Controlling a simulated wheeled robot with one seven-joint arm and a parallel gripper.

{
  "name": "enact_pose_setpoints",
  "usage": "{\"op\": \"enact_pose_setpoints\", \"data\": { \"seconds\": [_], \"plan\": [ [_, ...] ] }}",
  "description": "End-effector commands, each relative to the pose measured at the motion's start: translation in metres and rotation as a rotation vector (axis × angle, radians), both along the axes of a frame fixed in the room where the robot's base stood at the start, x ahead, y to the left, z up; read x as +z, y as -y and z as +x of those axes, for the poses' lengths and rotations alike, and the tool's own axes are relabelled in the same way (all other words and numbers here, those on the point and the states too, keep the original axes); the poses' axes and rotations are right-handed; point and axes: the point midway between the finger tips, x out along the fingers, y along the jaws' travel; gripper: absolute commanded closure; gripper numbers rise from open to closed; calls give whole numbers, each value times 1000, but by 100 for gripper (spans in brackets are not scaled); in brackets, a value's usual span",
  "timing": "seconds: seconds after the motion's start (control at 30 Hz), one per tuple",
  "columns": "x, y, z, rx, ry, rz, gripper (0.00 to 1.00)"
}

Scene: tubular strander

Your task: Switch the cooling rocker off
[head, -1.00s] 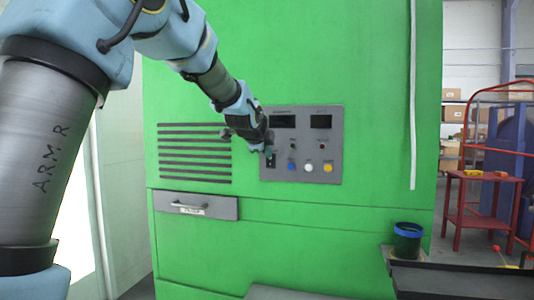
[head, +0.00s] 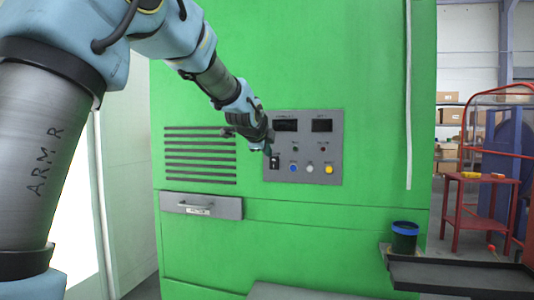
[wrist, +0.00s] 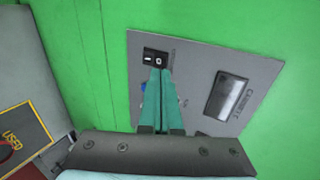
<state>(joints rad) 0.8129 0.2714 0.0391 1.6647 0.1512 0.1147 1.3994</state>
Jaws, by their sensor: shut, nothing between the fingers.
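The cooling rocker (head: 275,162) is a small black switch at the lower left of a grey control panel (head: 310,150) on the green machine. In the wrist view the rocker (wrist: 154,57) shows a white bar mark on its left and a ring mark on its right. I cannot tell which side is pressed in. My gripper (head: 268,150) is shut and empty. In the wrist view its teal fingertips (wrist: 160,73) are together, just below the ring side of the rocker. Whether they touch it is unclear.
The panel also has two dark displays (head: 322,125) and a row of blue, white and yellow buttons (head: 309,168). Left are vent slots (head: 200,155) and a drawer with a handle (head: 201,206). A dark cup (head: 405,238) stands beside a black tray (head: 460,276) at lower right.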

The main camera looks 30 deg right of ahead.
Motion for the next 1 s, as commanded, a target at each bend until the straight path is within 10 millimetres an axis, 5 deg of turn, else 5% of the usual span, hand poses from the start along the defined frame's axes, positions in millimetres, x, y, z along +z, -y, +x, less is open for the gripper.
{"op": "enact_pose_setpoints", "data": {
  "seconds": [0.63,1.0],
  "plan": [
    [57,-47,-49,1,4,-3,100],
    [65,-52,-56,0,1,-1,100]
  ]
}}
